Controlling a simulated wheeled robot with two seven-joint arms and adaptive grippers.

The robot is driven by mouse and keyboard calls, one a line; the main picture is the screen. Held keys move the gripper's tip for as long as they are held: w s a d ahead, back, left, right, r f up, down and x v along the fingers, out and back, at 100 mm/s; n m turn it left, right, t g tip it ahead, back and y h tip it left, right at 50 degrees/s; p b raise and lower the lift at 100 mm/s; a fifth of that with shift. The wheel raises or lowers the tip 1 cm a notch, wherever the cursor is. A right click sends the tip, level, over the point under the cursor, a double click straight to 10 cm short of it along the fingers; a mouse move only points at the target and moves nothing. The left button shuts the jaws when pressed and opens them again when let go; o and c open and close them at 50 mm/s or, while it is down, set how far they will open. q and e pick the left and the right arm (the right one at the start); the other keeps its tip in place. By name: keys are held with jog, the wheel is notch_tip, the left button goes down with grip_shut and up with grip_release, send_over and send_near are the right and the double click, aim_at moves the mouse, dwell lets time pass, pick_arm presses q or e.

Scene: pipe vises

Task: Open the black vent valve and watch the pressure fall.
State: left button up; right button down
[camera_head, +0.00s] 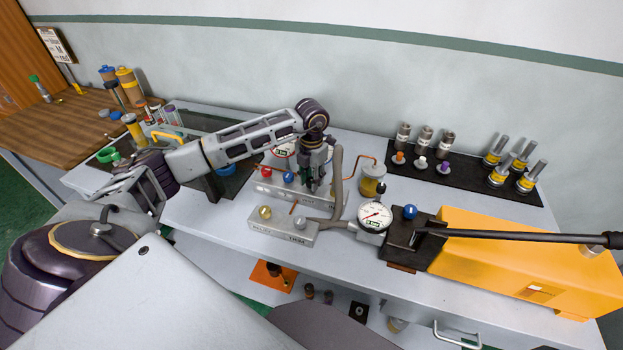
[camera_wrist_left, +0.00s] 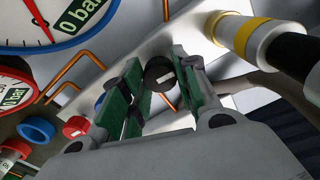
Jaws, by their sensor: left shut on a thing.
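The black vent valve knob (camera_wrist_left: 160,73) sits between my left gripper's green-padded fingers in the left wrist view. My left gripper (camera_wrist_left: 158,88) is shut on it. In the head view the gripper (camera_head: 315,184) points down over the grey valve block (camera_head: 271,186) and hides the knob. In the wrist view a blue-rimmed gauge (camera_wrist_left: 35,22) is labelled 0 bar, and a red-rimmed gauge (camera_wrist_left: 12,92) is partly cut off. My right gripper is not in view.
Red (camera_head: 288,177) and blue (camera_head: 304,178) knobs stand left of my gripper. A lower block (camera_head: 284,232) with brass and grey knobs is in front. A yellow pump (camera_head: 490,265) with a long black handle (camera_head: 525,238) fills the right. Fittings stand on a black mat (camera_head: 460,181) behind.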

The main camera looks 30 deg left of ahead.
aim_at(311, 180)
pick_arm(q)
jog(key=o, duration=1)
jog(key=shift+o, duration=0.2)
notch_tip(311, 180, up, 12)
jog(key=shift+s, duration=0.1)
dwell(0.7)
